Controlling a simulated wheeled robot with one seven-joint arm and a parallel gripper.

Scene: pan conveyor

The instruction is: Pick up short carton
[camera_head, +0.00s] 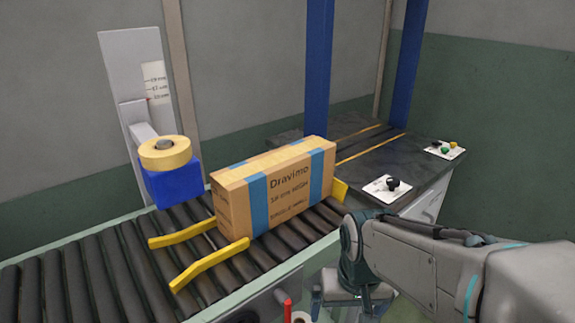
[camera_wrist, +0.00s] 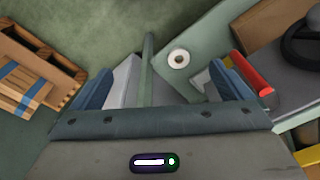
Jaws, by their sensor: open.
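A brown carton (camera_head: 275,188) with two blue bands stands upright on the roller conveyor in the head view. Its printing reads "Dravimo" and appears to give a height in its second line; the small print is hard to read. My gripper (camera_wrist: 162,88) is open, with its two blue-grey fingers apart and nothing between them. It points down beside the conveyor's near side, away from the carton. In the head view my arm comes in from the right, and the fingertips are not clear there.
Yellow guide rails (camera_head: 208,264) flank the carton on the rollers (camera_head: 88,285). A blue block with a tape roll (camera_head: 165,152) stands behind it. A dark bench (camera_head: 408,150) with controls is at the right. The wrist view shows a red handle (camera_wrist: 251,73) and a wooden pallet-like thing (camera_wrist: 52,66).

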